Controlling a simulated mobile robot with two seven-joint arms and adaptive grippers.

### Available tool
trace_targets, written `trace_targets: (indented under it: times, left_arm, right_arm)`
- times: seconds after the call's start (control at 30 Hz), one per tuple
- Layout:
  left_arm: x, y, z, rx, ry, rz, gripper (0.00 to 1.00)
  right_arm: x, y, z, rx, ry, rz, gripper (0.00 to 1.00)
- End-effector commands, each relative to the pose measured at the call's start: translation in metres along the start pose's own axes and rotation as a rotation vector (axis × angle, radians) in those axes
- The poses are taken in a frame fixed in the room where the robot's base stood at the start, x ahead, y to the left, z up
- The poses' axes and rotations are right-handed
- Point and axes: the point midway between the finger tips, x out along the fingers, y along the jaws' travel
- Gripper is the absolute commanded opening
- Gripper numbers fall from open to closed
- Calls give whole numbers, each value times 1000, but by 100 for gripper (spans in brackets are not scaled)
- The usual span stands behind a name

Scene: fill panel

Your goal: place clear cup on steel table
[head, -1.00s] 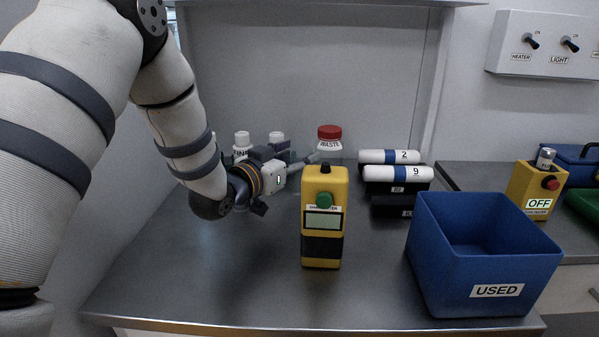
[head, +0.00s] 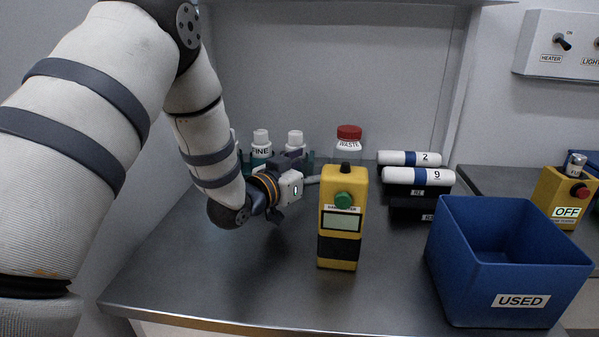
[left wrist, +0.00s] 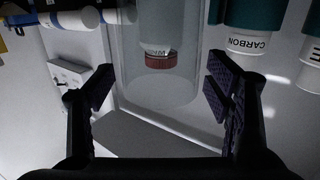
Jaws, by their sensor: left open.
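My left gripper (head: 298,196) is low over the back left of the steel table (head: 225,285), left of and behind the yellow meter. In the left wrist view, which is upside down, its fingers (left wrist: 161,72) are apart. The clear cup (left wrist: 135,88), a see-through cylinder, shows between the two fingers; I cannot tell how deep it sits between them. The red-capped waste bottle (left wrist: 160,60) shows through it. In the head view I cannot make out the cup near the gripper and meter. My right gripper is not in view.
The yellow meter (head: 341,225) stands mid-table. Behind are the waste bottle (head: 349,140), white-capped bottles (head: 262,145) and racked white cylinders (head: 418,177). A blue USED bin (head: 500,270) fills the front right. The front left of the table is clear.

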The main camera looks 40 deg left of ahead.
Motion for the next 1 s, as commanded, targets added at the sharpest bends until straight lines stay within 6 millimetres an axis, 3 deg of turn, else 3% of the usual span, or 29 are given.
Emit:
trace_targets:
  times: [0.3, 0.5, 0.67, 1.0]
  left_arm:
    - [-73, -1, -5, -3, 4, -3, 72]
    - [-107, -1, -3, -2, 2, -2, 72]
    - [-116, 0, -1, -2, -1, -1, 72]
    - [-116, 0, 0, -1, -2, -1, 72]
  right_arm:
    - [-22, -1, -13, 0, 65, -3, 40]
    - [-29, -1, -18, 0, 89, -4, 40]
    - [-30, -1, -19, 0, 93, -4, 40]
    - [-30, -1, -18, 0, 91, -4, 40]
